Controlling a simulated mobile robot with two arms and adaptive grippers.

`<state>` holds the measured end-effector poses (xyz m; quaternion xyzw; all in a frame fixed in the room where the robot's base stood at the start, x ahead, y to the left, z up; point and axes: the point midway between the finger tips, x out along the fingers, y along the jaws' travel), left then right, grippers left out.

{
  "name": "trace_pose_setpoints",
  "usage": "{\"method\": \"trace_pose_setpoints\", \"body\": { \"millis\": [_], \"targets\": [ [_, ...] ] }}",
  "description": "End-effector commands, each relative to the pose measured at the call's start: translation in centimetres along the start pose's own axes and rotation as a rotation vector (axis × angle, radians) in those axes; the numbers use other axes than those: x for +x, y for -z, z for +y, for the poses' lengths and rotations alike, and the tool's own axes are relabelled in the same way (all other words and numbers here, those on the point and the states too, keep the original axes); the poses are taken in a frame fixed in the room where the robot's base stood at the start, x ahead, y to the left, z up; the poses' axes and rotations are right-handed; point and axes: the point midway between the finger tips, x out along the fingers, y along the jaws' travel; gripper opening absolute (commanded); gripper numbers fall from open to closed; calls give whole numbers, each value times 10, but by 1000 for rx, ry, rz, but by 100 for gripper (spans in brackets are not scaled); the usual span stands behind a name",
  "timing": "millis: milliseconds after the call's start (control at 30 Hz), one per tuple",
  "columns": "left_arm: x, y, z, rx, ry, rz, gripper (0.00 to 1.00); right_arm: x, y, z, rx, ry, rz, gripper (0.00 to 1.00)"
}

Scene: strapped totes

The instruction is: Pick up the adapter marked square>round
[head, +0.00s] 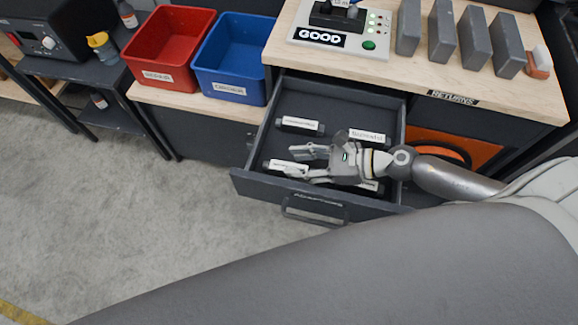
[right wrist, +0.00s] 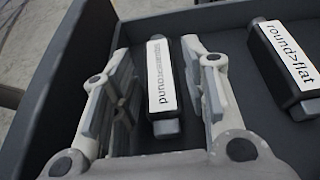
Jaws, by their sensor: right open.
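My right gripper (head: 298,162) is open inside the pulled-out drawer, its fingers pointing left. A dark adapter with a white label (head: 285,166) lies at the drawer's front left, by the fingertips. In the right wrist view this adapter (right wrist: 161,88) lies between the two spread fingers of the gripper (right wrist: 165,85), with gaps on both sides. My left gripper is not in view.
The drawer (head: 240,182) also holds a back-left adapter (head: 299,125), a back-right one (head: 369,137) and one partly hidden under my wrist (head: 371,187). Drawer walls stand close around. A red bin (head: 165,77), a blue bin (head: 228,90) and a GOOD-marked device (head: 372,42) stand behind.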

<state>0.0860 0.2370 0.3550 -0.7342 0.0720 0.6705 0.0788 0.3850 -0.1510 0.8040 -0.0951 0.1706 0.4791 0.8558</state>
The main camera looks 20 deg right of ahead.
Motion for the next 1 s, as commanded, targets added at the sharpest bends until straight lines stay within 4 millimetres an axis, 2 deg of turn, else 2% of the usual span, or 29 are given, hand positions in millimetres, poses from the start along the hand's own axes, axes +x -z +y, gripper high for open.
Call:
{"method": "trace_pose_setpoints", "body": {
  "millis": [100, 300, 600, 867, 900, 1000],
  "targets": [
    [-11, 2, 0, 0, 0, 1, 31, 16, -4, 1, 1, 1, -5, 41],
    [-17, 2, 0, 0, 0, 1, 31, 39, -1, 2, 0, 1, -2, 41],
    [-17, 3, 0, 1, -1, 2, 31, 43, 1, 2, -1, 1, -1, 40],
    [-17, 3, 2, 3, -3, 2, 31, 43, 1, 2, -1, 1, 0, 6],
    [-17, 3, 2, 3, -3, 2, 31, 43, 0, 2, -1, 1, -1, 4],
    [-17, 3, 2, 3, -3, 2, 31, 43, 0, 2, -1, 1, -1, 3]
  ]
}}
